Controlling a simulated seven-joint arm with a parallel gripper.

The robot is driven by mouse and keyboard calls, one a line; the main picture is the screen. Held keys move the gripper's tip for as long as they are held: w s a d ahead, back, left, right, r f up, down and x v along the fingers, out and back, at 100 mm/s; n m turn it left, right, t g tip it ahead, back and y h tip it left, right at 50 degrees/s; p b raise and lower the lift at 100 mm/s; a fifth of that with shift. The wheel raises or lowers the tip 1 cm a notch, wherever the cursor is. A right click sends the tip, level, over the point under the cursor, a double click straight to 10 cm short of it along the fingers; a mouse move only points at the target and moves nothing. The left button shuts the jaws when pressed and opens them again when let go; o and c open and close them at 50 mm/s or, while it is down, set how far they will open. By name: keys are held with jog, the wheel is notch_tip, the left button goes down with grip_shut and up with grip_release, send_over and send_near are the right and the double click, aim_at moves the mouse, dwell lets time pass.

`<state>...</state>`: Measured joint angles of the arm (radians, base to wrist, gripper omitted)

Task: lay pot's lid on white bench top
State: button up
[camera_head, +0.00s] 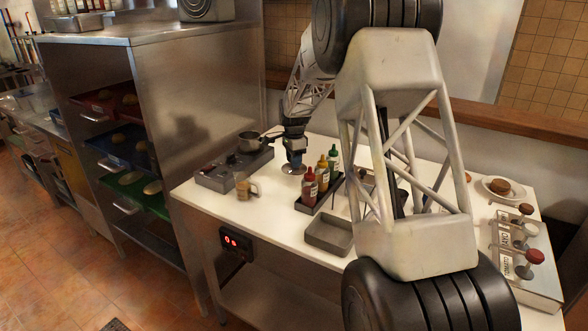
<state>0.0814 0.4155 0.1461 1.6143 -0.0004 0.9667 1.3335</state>
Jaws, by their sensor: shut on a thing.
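The pot (249,142) is a small dark metal saucepan on the hob (228,168) at the left back of the white bench top (273,208). Its top is uncovered. The pot's lid (293,169) is a round silver disc to the right of the pot. My gripper (295,159) points down and is shut on the lid from above; the fingertips are small and hard to see. The lid is level and low over the bench top, between the hob and the sauce bottles. I cannot tell whether it touches the surface.
Sauce bottles (322,174) stand in a dark rack just right of the lid. A tan mug (242,188) stands front left of it. An empty grey tray (328,235) lies in front. Bare bench top shows between mug and rack. My arm hides part of the right side.

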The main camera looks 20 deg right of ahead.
jog(key=shift+f, duration=1.85)
jog(key=shift+f, duration=0.1)
jog(key=o, duration=0.9)
notch_tip(320, 180, up, 12)
jog(key=shift+r, duration=0.1)
